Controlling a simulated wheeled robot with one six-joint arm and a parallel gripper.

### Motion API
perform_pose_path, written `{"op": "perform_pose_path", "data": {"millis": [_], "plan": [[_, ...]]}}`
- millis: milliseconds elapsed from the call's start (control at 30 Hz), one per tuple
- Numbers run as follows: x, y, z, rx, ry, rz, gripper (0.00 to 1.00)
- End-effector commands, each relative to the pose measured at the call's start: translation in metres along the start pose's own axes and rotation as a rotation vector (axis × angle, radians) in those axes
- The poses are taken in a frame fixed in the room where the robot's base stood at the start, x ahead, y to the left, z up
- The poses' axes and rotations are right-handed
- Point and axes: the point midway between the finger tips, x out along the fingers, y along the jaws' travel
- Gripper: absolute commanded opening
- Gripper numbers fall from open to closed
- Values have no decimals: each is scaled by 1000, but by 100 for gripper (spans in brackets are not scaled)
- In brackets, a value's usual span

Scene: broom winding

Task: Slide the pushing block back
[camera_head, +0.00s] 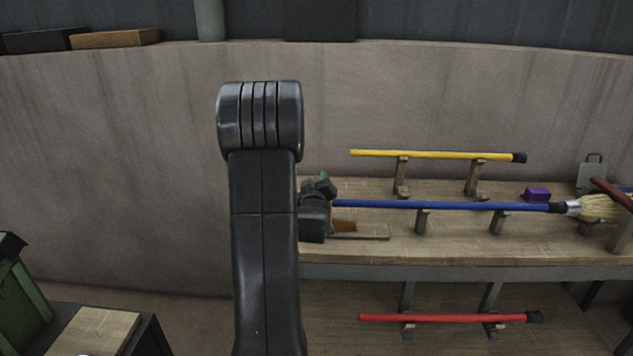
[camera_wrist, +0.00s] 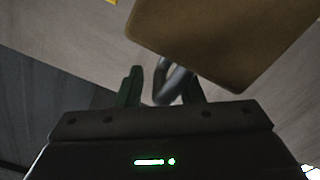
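A tan-brown block (camera_wrist: 225,35), which I take as the pushing block, fills the upper right of the wrist view. A grey metal loop handle (camera_wrist: 172,85) shows below its edge. My gripper (camera_wrist: 160,88) has its two green fingers apart, with the handle between them. A gap shows between the left finger and the handle; contact at the right finger is unclear. In the head view my gripper (camera_head: 322,185) is partly hidden by my arm, at the left end of the blue broom handle (camera_head: 440,205). An orange-brown piece (camera_head: 345,226) there may be the same block.
The wooden bench (camera_head: 450,245) carries the blue broom on supports, its straw bristles (camera_head: 600,207) at the right. A yellow handle (camera_head: 430,154) lies behind it and a red handle (camera_head: 440,318) below. A purple block (camera_head: 537,194) sits at the right. A concrete wall stands behind.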

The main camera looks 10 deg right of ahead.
Motion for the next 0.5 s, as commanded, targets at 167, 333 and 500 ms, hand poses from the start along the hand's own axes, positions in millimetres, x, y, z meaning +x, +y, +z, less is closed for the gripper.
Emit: {"op": "perform_pose_path", "data": {"millis": [167, 333, 500], "plan": [[0, 0, 0, 0, 0, 0, 0], [0, 0, 0, 0, 0, 0, 0], [0, -8, -4, 0, 2, -1, 0]]}}
